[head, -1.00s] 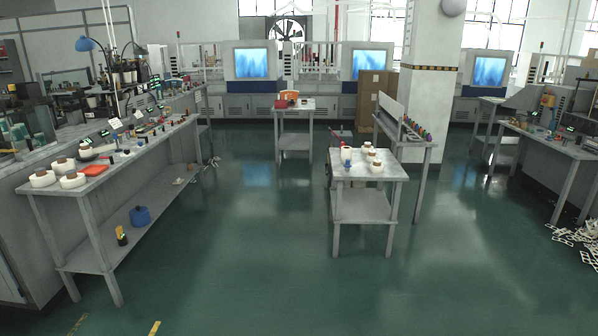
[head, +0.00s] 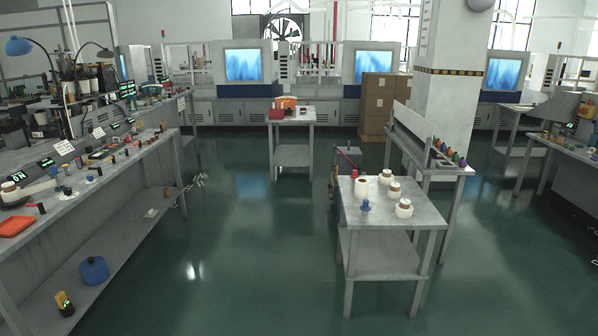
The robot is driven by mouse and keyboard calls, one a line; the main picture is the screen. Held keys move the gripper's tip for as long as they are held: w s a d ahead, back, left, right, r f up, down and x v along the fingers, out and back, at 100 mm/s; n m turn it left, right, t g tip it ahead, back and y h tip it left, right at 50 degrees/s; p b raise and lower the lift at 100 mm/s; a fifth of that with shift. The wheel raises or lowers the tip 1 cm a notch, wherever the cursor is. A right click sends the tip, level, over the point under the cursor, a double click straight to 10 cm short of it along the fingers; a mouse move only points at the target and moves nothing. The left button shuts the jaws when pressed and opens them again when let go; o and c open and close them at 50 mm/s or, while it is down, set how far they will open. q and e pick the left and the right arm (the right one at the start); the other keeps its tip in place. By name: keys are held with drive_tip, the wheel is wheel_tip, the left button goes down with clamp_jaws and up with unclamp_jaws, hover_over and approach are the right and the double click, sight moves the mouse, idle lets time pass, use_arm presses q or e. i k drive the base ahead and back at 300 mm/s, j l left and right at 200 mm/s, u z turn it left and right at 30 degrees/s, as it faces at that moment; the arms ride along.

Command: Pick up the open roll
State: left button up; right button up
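Several white rolls with brown tops stand on the small grey table (head: 425,214) right of centre in the head view. One roll (head: 361,188) at the left shows a pale top and may be the open one, but it is too small to be sure. The others are a back roll (head: 385,178), a middle roll (head: 394,191) and a front right roll (head: 404,209). A small blue object (head: 365,206) stands at the front left of that table. Neither of my grippers is in view.
A long workbench (head: 150,160) with tools and an orange tray (head: 16,226) runs along the left. A blue container (head: 94,270) sits on its lower shelf. A table with a red box (head: 277,114) stands farther back. The green floor (head: 240,270) between is clear.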

sight(361, 187)
drive_tip(key=i+z, duration=0.15)
drive_tip(key=i, duration=0.3)
drive_tip(key=i+j+z, duration=0.2)
drive_tip(key=i, duration=0.3)
drive_tip(key=i+j+z, duration=0.15)
drive_tip(key=i, duration=0.3)
drive_tip(key=i+j+z, duration=0.15)
drive_tip(key=i, duration=0.3)
drive_tip(key=i+j+z, duration=0.15)
drive_tip(key=i+z, duration=0.2)
drive_tip(key=i+j+z, duration=0.3)
drive_tip(key=i, duration=0.2)
